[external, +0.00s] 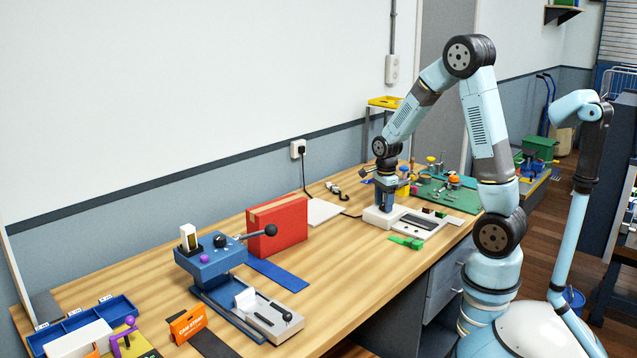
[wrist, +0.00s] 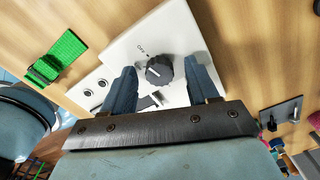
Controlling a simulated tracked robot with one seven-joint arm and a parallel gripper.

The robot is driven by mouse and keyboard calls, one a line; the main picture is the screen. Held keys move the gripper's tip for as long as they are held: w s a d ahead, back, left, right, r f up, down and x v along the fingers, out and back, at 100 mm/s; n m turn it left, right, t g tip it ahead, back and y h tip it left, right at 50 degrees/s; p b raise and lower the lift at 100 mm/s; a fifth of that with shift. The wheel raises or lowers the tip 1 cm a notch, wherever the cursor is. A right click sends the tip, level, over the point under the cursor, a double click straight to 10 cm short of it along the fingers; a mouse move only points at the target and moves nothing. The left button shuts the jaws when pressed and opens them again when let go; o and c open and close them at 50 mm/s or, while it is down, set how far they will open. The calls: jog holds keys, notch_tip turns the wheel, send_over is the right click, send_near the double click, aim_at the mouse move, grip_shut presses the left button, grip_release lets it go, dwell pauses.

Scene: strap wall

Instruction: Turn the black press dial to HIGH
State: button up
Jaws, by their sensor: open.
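A round black dial (wrist: 159,70) with a white pointer mark sits on a white device (wrist: 160,35) in the wrist view. The pointer faces up and left, toward a small printed label that looks like OFF. My gripper (wrist: 160,72) is open, with one dark finger on each side of the dial; I cannot tell whether they touch it. In the external view my gripper (external: 383,207) points down over the left end of the white device (external: 375,218) and hides the dial.
A green strap (external: 407,242) lies just in front of the white device. A blue press (external: 210,262) with a black-knobbed lever and a red box (external: 277,228) stand to the left. A green mat (external: 455,197) with small parts lies behind right. Open bench (external: 345,262) lies between.

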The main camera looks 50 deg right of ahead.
jog(key=c, duration=1)
jog(key=shift+c, duration=0.2)
